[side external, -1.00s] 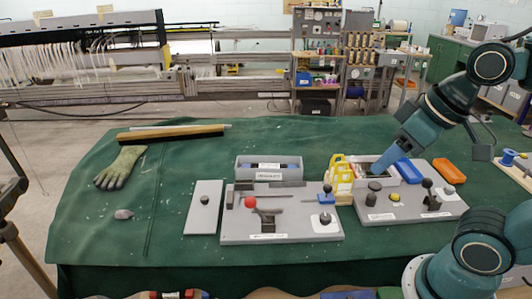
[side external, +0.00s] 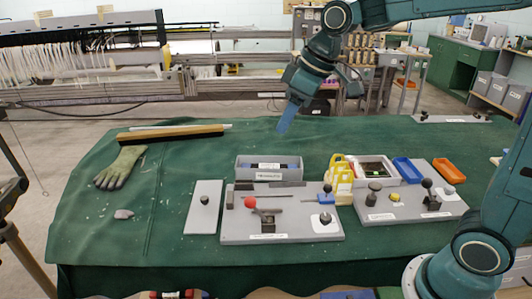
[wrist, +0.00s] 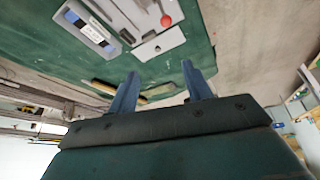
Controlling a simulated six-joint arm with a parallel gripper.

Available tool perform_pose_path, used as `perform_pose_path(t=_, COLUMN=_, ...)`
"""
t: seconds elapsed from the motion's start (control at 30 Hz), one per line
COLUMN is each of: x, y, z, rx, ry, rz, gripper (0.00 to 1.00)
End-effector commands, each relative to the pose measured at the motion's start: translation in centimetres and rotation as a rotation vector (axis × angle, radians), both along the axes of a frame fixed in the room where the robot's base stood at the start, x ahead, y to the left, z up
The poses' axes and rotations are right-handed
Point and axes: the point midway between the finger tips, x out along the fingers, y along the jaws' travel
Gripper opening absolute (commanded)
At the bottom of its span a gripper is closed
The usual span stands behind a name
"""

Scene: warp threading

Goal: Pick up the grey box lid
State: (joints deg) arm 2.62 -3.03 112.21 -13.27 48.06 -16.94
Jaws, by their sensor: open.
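The grey box lid (side external: 204,207) is a flat grey plate with a small dark knob. It lies on the green cloth left of the grey board, and shows in the wrist view (wrist: 168,42) beyond the fingers. The open grey box (side external: 268,168), holding dark and blue items, stands behind the board. My gripper (side external: 284,122) hangs in the air above the back part of the table, apart from the lid. In the wrist view its two blue fingers (wrist: 160,72) are spread with nothing between them.
The grey board (side external: 280,222) with a red-knobbed lever is right of the lid. A second board (side external: 410,205), yellow parts (side external: 341,180) and blue and orange trays lie farther right. A brush (side external: 170,133), glove (side external: 120,168) and grey stone lie left. Cloth between glove and lid is clear.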

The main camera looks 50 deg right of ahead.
Motion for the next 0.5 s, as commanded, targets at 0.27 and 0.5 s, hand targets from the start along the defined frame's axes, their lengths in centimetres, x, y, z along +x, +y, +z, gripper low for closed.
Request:
perform_pose_path(t=0.27, x=6.8, y=0.4, z=-2.8, rx=-0.001, ry=0.018, rz=0.131, gripper=0.50)
perform_pose_path(t=0.5, x=12.1, y=0.7, z=-6.2, rx=0.004, ry=0.026, rz=0.246, gripper=0.50)
